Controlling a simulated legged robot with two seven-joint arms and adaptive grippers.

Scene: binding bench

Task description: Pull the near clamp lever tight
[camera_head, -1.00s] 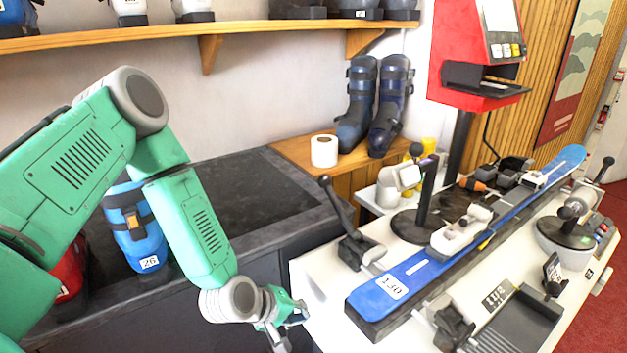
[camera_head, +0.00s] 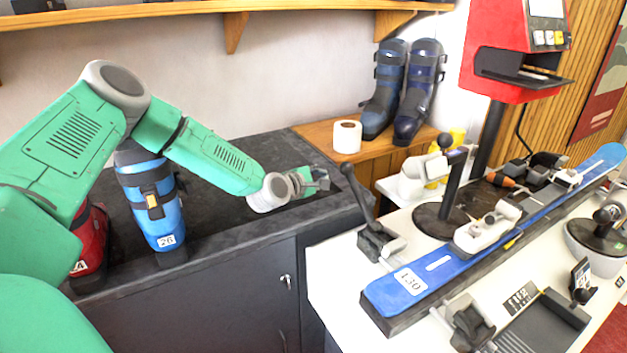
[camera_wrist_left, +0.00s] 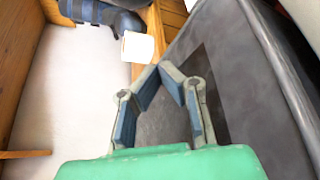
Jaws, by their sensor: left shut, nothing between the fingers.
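The clamp lever (camera_head: 358,192) is a black handle with a round knob, leaning up and left from its clamp (camera_head: 381,242) on the near left side of the blue ski (camera_head: 437,268). The ski bears a white label reading 130 and lies on the white bench. My left gripper (camera_head: 325,182) is just left of the knob in the head view, over the dark counter. I cannot tell whether it touches the lever. In the wrist view its fingertips (camera_wrist_left: 171,69) meet with nothing between them. The lever is not clearly visible there. My right gripper is not in view.
A blue boot (camera_head: 152,200) and a red boot (camera_head: 92,240) stand on the dark counter (camera_head: 228,236). A paper roll (camera_head: 347,136) and dark blue boots (camera_head: 402,92) stand on the wooden ledge behind. A red machine (camera_head: 512,50) on a post rises at the right.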

